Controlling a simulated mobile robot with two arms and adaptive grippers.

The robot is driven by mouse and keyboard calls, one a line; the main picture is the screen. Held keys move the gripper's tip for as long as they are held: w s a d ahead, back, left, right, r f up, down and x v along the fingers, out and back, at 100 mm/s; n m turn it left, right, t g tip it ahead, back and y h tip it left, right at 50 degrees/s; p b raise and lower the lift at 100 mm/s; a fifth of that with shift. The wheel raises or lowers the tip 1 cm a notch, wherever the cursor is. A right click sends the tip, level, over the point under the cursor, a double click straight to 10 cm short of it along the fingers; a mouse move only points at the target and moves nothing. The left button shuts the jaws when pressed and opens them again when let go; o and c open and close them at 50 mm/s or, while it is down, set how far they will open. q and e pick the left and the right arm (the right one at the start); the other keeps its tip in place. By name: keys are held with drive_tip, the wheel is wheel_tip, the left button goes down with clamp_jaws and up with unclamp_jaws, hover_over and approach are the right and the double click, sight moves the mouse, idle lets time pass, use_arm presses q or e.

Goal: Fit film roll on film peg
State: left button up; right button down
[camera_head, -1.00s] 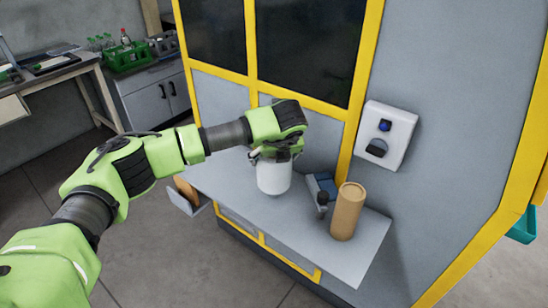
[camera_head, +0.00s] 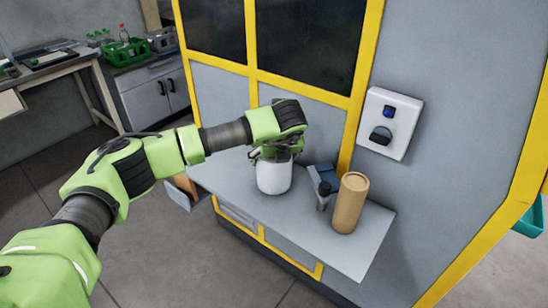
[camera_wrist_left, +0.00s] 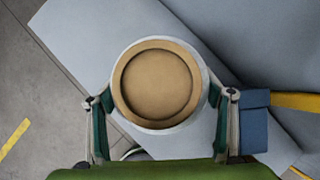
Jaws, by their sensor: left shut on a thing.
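The film roll (camera_head: 274,177) is a white cylinder, upright at the middle of the shelf. In the left wrist view its top (camera_wrist_left: 155,83) shows a white rim around a brown round core. My left gripper (camera_head: 274,153) is above the roll in the head view. Its fingers (camera_wrist_left: 160,118) are on both sides of the roll in the wrist view, shut on it. No film peg can be made out; whatever is under the roll is hidden. I cannot tell whether the roll's bottom touches the shelf. My right gripper is not in view.
A brown cylinder (camera_head: 349,204) stands on the grey shelf (camera_head: 345,248), right of the roll. A blue-grey block with a dark knob (camera_head: 322,184) sits between them. The yellow-framed machine (camera_head: 300,50) rises behind, with a white switch box (camera_head: 388,122). Floor is open in front.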

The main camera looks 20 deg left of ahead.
use_arm(q)
drive_tip(key=shift+f+b, duration=0.4)
drive_tip(key=o, duration=1.9)
drive_tip(key=shift+s+f, duration=0.1)
drive_tip(key=shift+f, duration=0.05)
drive_tip(key=v, duration=1.2)
